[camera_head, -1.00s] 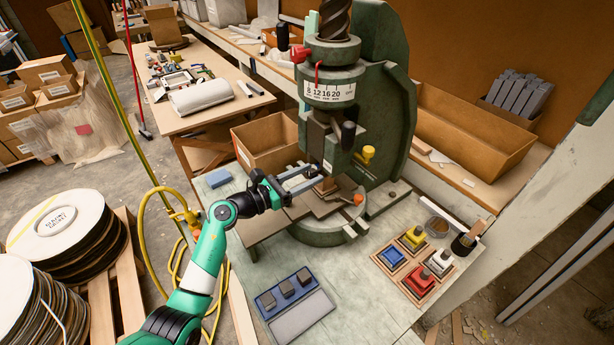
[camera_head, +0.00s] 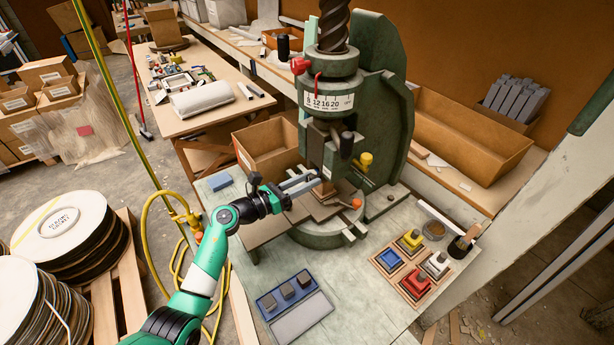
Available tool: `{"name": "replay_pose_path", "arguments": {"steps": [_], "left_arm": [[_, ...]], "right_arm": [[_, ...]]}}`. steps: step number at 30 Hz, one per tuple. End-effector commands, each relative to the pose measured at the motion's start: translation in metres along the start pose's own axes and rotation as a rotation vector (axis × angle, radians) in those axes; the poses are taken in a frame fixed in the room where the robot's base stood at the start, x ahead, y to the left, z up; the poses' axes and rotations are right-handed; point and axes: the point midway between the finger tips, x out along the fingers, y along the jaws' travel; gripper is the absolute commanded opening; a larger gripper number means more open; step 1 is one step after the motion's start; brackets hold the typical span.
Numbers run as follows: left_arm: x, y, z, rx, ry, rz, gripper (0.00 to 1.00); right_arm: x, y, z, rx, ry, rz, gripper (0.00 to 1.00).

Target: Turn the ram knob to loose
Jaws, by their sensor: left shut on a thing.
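The green fly press (camera_head: 385,110) stands on the bench, with its dark square ram (camera_head: 317,145) hanging below the scale collar (camera_head: 330,100). My left gripper (camera_head: 318,178) reaches in from the left. Its grey fingers are shut at the lower end of the ram on a small dark piece, which appears to be the ram knob (camera_head: 327,173). The fingers largely hide it, so its setting cannot be read. A black knob (camera_head: 347,143) and a yellow knob (camera_head: 366,158) sit to the right of the ram. My right gripper is not in view.
A blue tray (camera_head: 268,304) with grey blocks lies at the bench front. Red (camera_head: 415,284), yellow (camera_head: 411,240), white (camera_head: 436,264) and blue (camera_head: 389,257) pieces sit in wooden holders at the right. A cardboard box (camera_head: 265,147) stands behind my gripper. The bench between tray and holders is clear.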

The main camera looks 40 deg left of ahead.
Motion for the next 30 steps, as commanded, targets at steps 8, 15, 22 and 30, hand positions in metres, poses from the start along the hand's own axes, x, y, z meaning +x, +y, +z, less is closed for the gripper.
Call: {"name": "replay_pose_path", "arguments": {"steps": [8,15,22,30], "left_arm": [[0.000,0.000,0.004,-0.252,0.003,0.002,0.00],[0.000,0.001,0.003,-0.480,0.003,0.001,0.00],[0.000,0.002,0.002,-0.700,0.002,0.001,0.00],[0.000,0.002,0.001,-0.954,0.002,0.002,0.00]], "right_arm": [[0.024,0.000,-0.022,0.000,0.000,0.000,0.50],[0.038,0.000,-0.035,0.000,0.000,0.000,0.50],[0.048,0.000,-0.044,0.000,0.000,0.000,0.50],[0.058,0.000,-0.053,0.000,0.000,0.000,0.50]]}}
